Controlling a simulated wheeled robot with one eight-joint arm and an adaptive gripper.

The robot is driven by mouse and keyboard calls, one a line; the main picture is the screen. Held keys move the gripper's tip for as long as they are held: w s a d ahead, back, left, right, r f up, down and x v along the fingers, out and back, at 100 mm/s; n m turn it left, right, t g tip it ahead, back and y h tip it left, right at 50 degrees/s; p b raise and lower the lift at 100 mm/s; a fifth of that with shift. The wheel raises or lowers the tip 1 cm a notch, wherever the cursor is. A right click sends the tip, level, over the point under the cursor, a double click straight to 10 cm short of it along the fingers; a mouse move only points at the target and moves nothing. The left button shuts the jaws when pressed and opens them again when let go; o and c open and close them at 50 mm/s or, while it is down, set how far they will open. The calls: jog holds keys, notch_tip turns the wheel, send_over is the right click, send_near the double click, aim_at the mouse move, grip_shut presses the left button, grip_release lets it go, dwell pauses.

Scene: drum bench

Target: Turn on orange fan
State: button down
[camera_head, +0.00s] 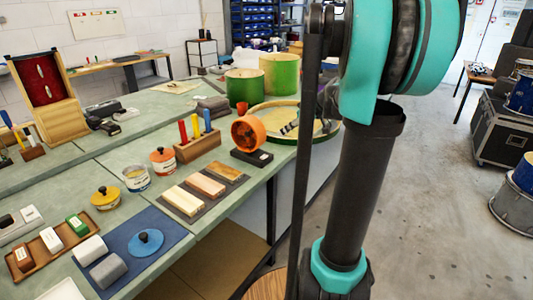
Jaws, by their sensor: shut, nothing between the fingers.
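The orange fan (248,133) stands on the green bench near its right edge. It has a round orange head on a dark base (252,157) with a small light patch on it. Whether the fan is spinning cannot be told, and a switch cannot be made out at this size. My arm, with teal joints and dark links, fills the right of the view, to the right of the fan. My gripper is not in view.
A wooden holder (198,147) with coloured sticks stands left of the fan. Wooden blocks lie on a dark mat (236,181) in front. A round drum-like tray (290,108) and green drums (278,75) are behind. Open floor lies to the right.

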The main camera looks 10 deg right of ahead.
jog(key=shift+w, duration=0.15)
send_over(264, 156)
jog(key=s, duration=0.2)
notch_tip(264, 156, down, 7)
jog(key=f, duration=0.3)
jog(key=shift+d, duration=0.35)
jog(key=shift+f, duration=0.45)
